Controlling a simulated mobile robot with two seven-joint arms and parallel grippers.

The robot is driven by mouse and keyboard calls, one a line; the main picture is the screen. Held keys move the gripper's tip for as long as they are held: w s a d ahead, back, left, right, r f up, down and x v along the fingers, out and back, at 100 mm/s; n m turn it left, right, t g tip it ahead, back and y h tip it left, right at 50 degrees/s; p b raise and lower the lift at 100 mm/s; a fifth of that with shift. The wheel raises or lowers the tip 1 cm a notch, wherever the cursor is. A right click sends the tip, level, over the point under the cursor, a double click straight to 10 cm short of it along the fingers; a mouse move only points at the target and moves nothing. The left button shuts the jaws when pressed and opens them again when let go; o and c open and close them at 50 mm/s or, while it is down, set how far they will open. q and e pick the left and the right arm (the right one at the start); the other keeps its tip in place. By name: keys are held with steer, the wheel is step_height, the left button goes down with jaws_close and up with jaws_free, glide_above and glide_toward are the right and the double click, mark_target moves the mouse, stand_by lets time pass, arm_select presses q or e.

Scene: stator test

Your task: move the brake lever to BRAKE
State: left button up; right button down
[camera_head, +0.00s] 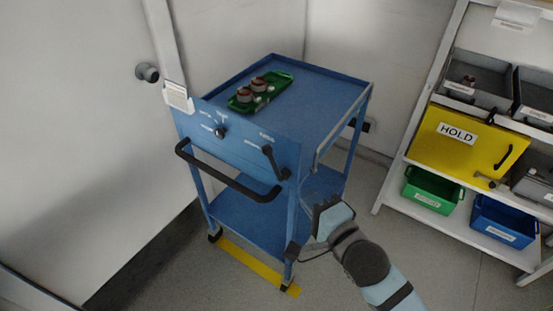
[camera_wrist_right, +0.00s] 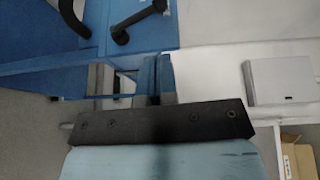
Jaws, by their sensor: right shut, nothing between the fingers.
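The brake lever (camera_head: 274,161) is a black arm with a round knob on the right part of the blue cart's front panel (camera_head: 236,139). It tilts up and to the left from its pivot; its small labels are too blurred to read. In the right wrist view the lever (camera_wrist_right: 138,22) shows at the top, left of the fingers. My right gripper (camera_head: 314,221) is below and to the right of the lever, apart from it, beside the cart's right front leg. Its fingers (camera_wrist_right: 156,78) are shut and empty. My left gripper is not in view.
A black push handle (camera_head: 228,178) juts out from the panel left of the lever. A second black knob (camera_head: 220,132) sits on the panel's left part. A green tray (camera_head: 278,86) with parts lies on the cart top. Shelving with a yellow HOLD panel (camera_head: 440,152) stands right.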

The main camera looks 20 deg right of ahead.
glide_toward(270, 153)
steer(key=x, duration=0.7)
steer(key=shift+w+a, duration=0.1)
steer(key=shift+w, duration=0.15)
stand_by(0.4)
